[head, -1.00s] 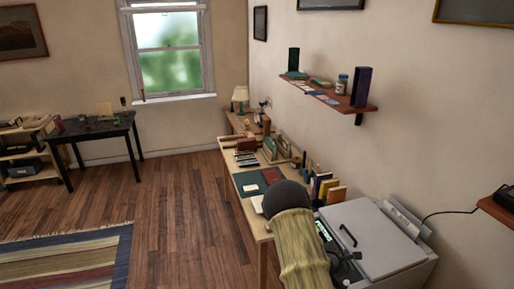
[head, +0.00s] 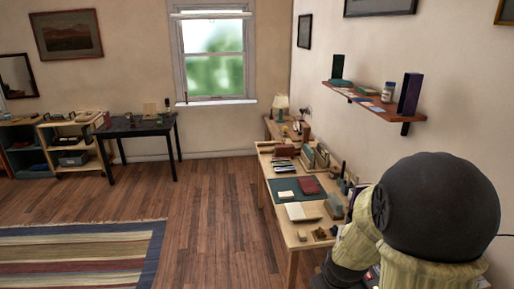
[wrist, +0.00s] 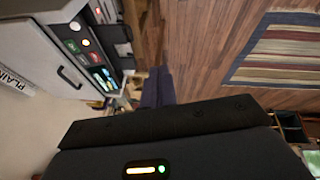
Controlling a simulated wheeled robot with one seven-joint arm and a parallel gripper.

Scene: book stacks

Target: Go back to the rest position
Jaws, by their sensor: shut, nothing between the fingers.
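My gripper (wrist: 157,87) shows in the wrist view as a dark, narrow shape past a broad black body with a small lit bar. Its fingers appear together, with nothing seen between them. The gripper does not show in the head view. There, my raised arm, with a large black rounded joint and pale yellow-green covering, fills the lower right and hides part of the desk's near end.
The wooden desk (head: 277,224) holds books, a dark mat and small items along the right wall. A shelf (head: 379,104) hangs above it. A grey printer (wrist: 45,62) is beside my gripper. Open wood floor (head: 212,215) and a striped rug (head: 85,262) lie left.

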